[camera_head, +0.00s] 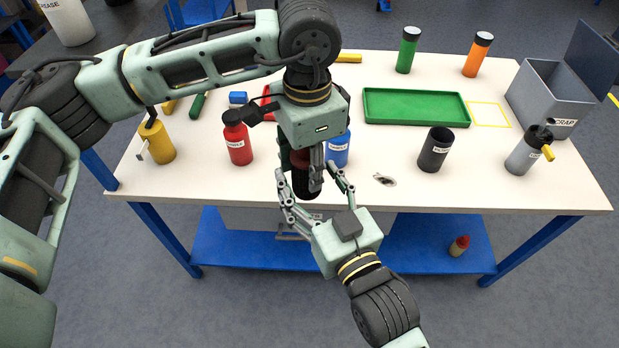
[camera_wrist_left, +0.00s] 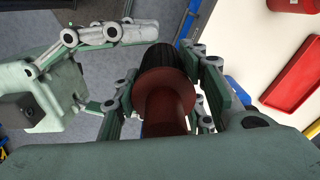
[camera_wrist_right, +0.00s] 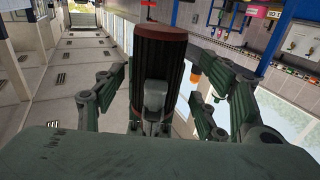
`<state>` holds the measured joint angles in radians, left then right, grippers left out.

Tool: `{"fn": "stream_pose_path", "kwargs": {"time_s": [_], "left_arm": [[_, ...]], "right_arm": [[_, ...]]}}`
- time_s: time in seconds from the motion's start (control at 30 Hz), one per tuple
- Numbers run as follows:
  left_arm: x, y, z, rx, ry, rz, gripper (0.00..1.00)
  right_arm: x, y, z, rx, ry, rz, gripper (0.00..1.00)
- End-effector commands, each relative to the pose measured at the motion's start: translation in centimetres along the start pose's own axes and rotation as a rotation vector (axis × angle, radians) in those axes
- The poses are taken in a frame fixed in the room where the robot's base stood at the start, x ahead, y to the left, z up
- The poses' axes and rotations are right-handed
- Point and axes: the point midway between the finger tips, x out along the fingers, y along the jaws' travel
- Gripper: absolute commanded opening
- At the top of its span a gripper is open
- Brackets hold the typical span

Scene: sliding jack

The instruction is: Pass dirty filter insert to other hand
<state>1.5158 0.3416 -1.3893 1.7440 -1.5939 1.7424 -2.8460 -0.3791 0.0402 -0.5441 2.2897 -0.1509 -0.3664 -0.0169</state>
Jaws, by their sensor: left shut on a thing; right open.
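The dirty filter insert (camera_head: 305,188) is a dark ribbed cylinder with a reddish-brown end cap. It hangs roughly upright near the table's front edge. My left gripper (camera_head: 309,170) is shut on it from above; its fingers also show on both sides of the insert in the left wrist view (camera_wrist_left: 165,100). My right gripper (camera_head: 318,192) comes from below with its fingers spread wide around the lower part of the insert. In the right wrist view the insert (camera_wrist_right: 160,65) stands between the open right fingers (camera_wrist_right: 165,95). I cannot tell whether those fingers touch it.
The white table (camera_head: 400,185) holds a red bottle (camera_head: 238,145), a blue container (camera_head: 337,150), a dark canister (camera_head: 436,150), a green tray (camera_head: 415,107), a grey bottle with a yellow part (camera_head: 525,152), a yellow container (camera_head: 157,143) and a scrap bin (camera_head: 550,95). A small item lies on the blue shelf (camera_head: 430,240).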

Motion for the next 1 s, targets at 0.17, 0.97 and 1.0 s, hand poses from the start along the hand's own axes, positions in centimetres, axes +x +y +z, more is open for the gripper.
{"fn": "stream_pose_path", "kwargs": {"time_s": [0.17, 0.97, 1.0], "left_arm": [[-0.02, 0.0, -0.01, 0.0, 0.0, 0.0, 0.11], [-0.06, 0.06, -0.17, 0.002, 0.006, 0.0, 0.44], [-0.06, 0.07, -0.18, 0.002, 0.006, 0.0, 0.47]], "right_arm": [[0.41, -0.01, -0.02, 0.0, 0.0, -0.001, 0.65], [0.36, -0.21, -0.1, 0.003, 0.002, -0.004, 0.16], [0.36, -0.22, -0.1, 0.003, 0.002, -0.005, 0.16]]}}
